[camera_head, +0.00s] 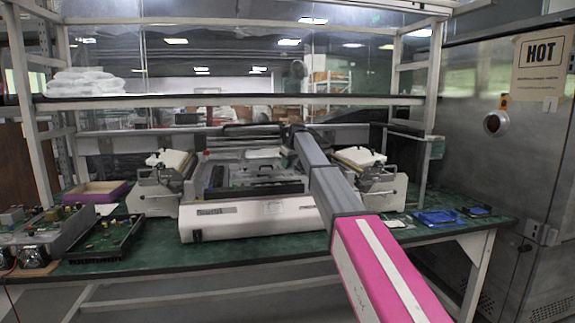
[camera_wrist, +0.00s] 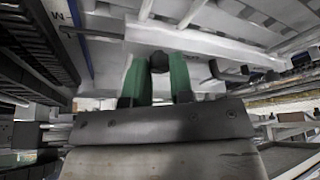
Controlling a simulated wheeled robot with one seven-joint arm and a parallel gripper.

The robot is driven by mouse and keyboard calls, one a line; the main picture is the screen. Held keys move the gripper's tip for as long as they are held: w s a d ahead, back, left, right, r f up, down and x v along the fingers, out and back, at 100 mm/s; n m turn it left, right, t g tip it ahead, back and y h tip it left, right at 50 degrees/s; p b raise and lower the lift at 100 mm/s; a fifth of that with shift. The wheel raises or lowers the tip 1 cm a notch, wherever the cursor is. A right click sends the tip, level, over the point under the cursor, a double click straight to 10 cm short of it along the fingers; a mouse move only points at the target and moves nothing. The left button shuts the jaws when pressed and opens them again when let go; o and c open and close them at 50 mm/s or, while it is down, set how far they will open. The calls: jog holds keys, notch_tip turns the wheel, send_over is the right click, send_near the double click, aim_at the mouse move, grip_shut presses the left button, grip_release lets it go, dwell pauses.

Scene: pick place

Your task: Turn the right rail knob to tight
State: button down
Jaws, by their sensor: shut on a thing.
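The white bench machine (camera_head: 250,215) with its open top sits in the middle of the green table. My arm reaches over its right side in the head view and hides the spot where my gripper works. In the wrist view my gripper (camera_wrist: 158,82) has two green fingers, one on each side of a small dark round knob (camera_wrist: 159,61). The fingers are shut on this knob, which sits before a pale rail part (camera_wrist: 205,45). I cannot tell the knob's turn angle, and no tight mark is readable.
Feeder-like units stand left (camera_head: 160,185) and right (camera_head: 370,180) of the machine. Circuit boards (camera_head: 105,238) lie at the table's left, and a blue tray (camera_head: 438,217) at its right. A shelf rail (camera_head: 240,100) crosses above.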

jog(key=m+h, duration=0.1)
jog(key=m, duration=0.1)
jog(key=m+t, duration=0.1)
jog(key=m, duration=0.2)
jog(key=shift+s+a+h, duration=0.1)
jog(key=shift+a+h, duration=0.1)
jog(key=shift+h, duration=0.2)
jog(key=m+h, duration=0.1)
jog(key=m, duration=0.2)
jog(key=m+h, duration=0.1)
jog(key=m, duration=0.2)
jog(key=shift+a, duration=0.15)
jog(key=m+h, duration=0.1)
jog(key=m, duration=0.1)
jog(key=m+h, duration=0.1)
jog(key=m, duration=0.2)
jog(key=shift+a+g, duration=0.15)
jog(key=shift+g, duration=0.15)
jog(key=shift+m+g+h, duration=0.6)
jog(key=shift+m, duration=1.8)
jog(key=c, duration=1)
grip_release()
jog(key=shift+a+r, duration=0.1)
